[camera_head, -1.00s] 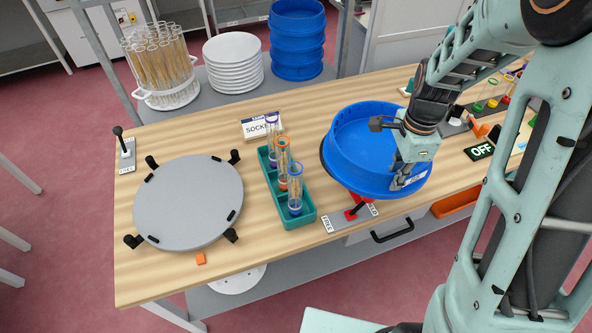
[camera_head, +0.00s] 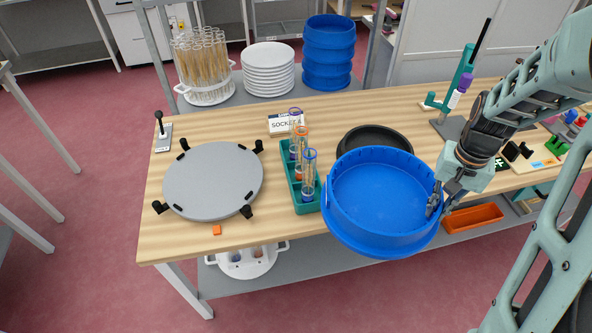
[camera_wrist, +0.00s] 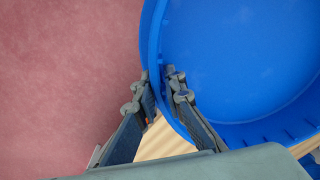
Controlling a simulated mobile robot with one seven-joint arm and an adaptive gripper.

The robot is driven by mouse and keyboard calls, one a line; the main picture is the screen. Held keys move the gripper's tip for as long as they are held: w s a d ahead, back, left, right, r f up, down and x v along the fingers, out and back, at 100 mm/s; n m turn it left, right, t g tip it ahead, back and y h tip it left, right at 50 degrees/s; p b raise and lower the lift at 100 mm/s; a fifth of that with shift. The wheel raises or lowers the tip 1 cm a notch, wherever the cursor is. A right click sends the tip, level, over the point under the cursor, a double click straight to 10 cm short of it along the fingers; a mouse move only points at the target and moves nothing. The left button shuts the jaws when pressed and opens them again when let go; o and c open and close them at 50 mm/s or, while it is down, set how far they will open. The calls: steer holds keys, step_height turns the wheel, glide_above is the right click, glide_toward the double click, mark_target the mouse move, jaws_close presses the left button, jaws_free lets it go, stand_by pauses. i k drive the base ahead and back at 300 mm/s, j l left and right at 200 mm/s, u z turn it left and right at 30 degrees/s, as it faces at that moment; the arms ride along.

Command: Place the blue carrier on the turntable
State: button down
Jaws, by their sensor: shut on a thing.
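The blue carrier (camera_head: 372,197) is a wide round open tray. My gripper (camera_head: 440,203) is shut on its right rim and holds it over the table's front edge, clear of the black round base. In the wrist view, my gripper (camera_wrist: 160,90) has one finger on each side of the wall of the blue carrier (camera_wrist: 235,60). The grey round plate (camera_head: 212,180) with black clamps around its edge looks like the turntable. It lies bare at the left of the table, well left of the carrier.
A teal rack (camera_head: 307,190) with several tubes stands between the carrier and the grey plate. The black round base (camera_head: 375,138) is empty behind the carrier. A SOCKET sign (camera_head: 287,124) stands behind the rack. A small orange block (camera_head: 217,230) lies in front of the plate.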

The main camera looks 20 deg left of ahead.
mark_target(213, 176)
steer(key=j+z, duration=0.15)
steer(key=z, duration=0.3)
steer(key=k+j+z, duration=0.1)
steer(key=z, duration=0.35)
steer(key=k+z, duration=0.1)
steer(key=z, duration=0.35)
steer(key=k+j+z, duration=0.15)
steer(key=k+z, duration=0.45)
steer(key=z, duration=0.15)
steer(key=k+z, duration=0.55)
steer(key=z, duration=0.7)
steer(key=k+j, duration=0.15)
steer(key=k, duration=0.2)
steer(key=k+j+u, duration=0.15)
steer(key=u, duration=1.65)
